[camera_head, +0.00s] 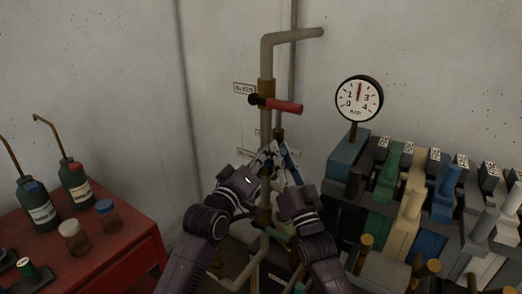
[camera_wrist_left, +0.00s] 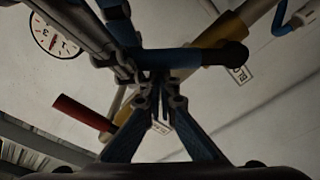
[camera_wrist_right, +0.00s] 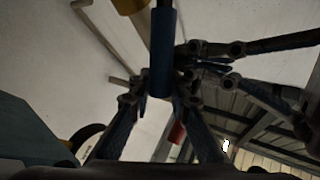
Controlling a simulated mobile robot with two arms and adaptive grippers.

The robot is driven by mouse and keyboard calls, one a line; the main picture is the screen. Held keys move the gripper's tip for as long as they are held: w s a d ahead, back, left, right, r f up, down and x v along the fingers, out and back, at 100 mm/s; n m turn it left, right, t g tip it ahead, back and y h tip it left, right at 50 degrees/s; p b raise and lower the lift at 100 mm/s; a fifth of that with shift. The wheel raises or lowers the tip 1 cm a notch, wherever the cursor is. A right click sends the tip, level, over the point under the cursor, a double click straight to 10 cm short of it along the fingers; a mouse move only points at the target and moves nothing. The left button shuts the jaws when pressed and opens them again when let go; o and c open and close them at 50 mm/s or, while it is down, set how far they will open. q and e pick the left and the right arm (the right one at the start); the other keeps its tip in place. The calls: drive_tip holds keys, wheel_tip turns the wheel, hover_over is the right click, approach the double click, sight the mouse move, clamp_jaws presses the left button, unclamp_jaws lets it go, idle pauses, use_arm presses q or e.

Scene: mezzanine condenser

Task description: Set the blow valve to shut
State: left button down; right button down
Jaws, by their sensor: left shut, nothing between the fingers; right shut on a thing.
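A blue lever (camera_wrist_left: 180,58) on a dark hub and brass body shows in the left wrist view; its blue grip (camera_wrist_right: 162,55) also shows in the right wrist view. My right gripper (camera_head: 287,157) is shut on this blue lever. My left gripper (camera_head: 266,156) is shut and empty, close beside the right one at the pipe. A red lever (camera_head: 283,106) sticks out to the right from the upright pipe (camera_head: 266,65), above both grippers. Small labels (camera_head: 244,88) beside the pipe are too small to read. The grippers hide much of the blue lever in the head view.
A gauge (camera_head: 359,99) stands right of the pipe. A bank of coloured levers (camera_head: 408,215) fills the right side. A green handle (camera_head: 281,231) sits low by the pipe. A red cabinet (camera_head: 100,262) with bottles and jars stands at left.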

use_arm(q)
drive_tip(key=shift+s+d+f+m, duration=0.4)
drive_tip(key=shift+s+d+f, duration=0.05)
drive_tip(key=shift+f, duration=0.2)
use_arm(e)
drive_tip(key=shift+a, duration=0.15)
use_arm(q)
drive_tip(key=shift+f, duration=0.1)
use_arm(e)
drive_tip(key=c, duration=1.8)
unclamp_jaws()
drive_tip(key=shift+o, duration=0.2)
